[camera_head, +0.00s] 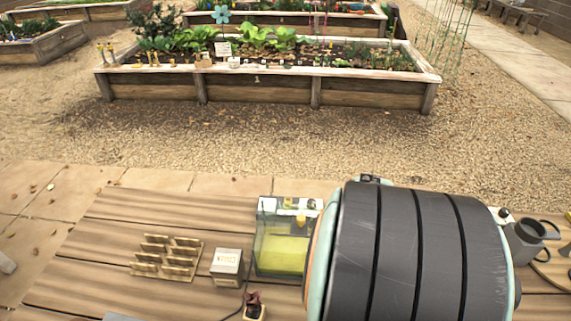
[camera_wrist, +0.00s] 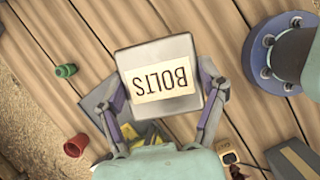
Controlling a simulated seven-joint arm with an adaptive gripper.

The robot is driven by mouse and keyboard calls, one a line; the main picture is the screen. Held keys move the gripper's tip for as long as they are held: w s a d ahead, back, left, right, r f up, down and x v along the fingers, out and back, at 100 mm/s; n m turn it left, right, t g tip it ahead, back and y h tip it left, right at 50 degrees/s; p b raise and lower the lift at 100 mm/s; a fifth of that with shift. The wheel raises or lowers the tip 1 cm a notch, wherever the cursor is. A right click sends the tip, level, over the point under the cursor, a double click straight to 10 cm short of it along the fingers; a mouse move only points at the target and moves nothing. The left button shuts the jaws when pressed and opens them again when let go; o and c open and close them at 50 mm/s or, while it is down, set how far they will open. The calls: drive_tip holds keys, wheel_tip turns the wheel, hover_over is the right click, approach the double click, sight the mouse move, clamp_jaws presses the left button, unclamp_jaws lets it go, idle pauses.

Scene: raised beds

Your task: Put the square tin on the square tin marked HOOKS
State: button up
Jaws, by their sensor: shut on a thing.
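My gripper (camera_wrist: 165,104) is shut on a square tin (camera_wrist: 158,50) with a cream label reading BOLTS, upside down in the wrist view. One finger lies along each side of the tin. The tin appears held above the wooden table. In the head view my arm hides the gripper and this tin. A second pale square tin (camera_head: 227,264) stands on the table in the head view, left of the clear box. Its dark lettering is too small to read surely; it may be the HOOKS tin. I cannot pick it out in the wrist view.
A wooden rack with several slats (camera_head: 166,258) stands left of the pale tin. A clear box with yellow contents (camera_head: 282,252) stands close on its right. The wrist view shows a red pot (camera_wrist: 75,146) and a green object (camera_wrist: 65,71).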

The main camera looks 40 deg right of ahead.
drive_tip(key=shift+w+d+f, duration=0.15)
drive_tip(key=shift+d+f, duration=0.7)
drive_tip(key=shift+f, duration=0.2)
drive_tip(key=shift+w+f, duration=0.1)
drive_tip(key=shift+f, duration=1.45)
drive_tip(key=shift+f, duration=0.1)
drive_tip(key=o, duration=1.2)
